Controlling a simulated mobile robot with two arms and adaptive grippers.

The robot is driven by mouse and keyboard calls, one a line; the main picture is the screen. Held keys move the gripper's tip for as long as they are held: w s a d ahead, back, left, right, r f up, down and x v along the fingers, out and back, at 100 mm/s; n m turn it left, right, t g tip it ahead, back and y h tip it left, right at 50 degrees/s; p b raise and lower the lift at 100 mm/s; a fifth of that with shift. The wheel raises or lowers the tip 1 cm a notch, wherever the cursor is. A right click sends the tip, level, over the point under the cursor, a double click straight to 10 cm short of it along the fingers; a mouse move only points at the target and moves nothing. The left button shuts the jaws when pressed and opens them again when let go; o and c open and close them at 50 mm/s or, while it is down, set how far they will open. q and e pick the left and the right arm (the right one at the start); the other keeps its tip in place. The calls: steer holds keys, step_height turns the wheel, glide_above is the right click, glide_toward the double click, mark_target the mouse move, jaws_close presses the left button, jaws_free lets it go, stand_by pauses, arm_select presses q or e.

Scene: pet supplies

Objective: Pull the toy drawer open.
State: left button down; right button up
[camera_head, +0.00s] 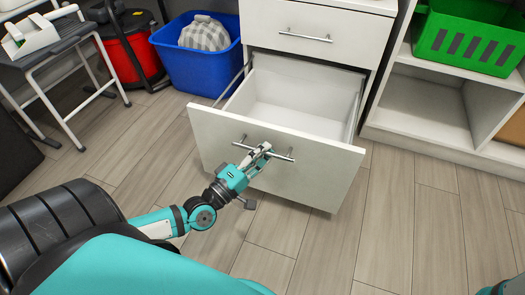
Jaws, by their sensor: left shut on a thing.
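The toy drawer (328,182) is the lower drawer of a white cabinet (257,24). It stands pulled well out and its white inside looks empty. A metal bar handle (283,156) runs across its front. My left gripper (262,150) is shut on this handle near its middle. The fingers hide part of the bar. Of my right arm only a small teal piece shows at the bottom right edge, and its gripper is out of view.
The upper drawer (345,22) is shut. A blue bin (205,72) with a checked item and a red-and-black container (128,52) stand at the left. A shelf unit (425,104) with a green crate (470,38) is at the right. The wooden floor (400,230) before the drawer is clear.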

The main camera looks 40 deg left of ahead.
arm_select(q)
steer(key=shift+w, duration=0.1)
stand_by(0.3)
steer(key=w, duration=0.2)
steer(key=w+a, duration=0.1)
steer(key=shift+w, duration=0.4)
steer(key=c, duration=1.4)
jaws_free()
steer(key=shift+s, duration=0.1)
glide_toward(268, 141)
steer(key=shift+v, duration=1)
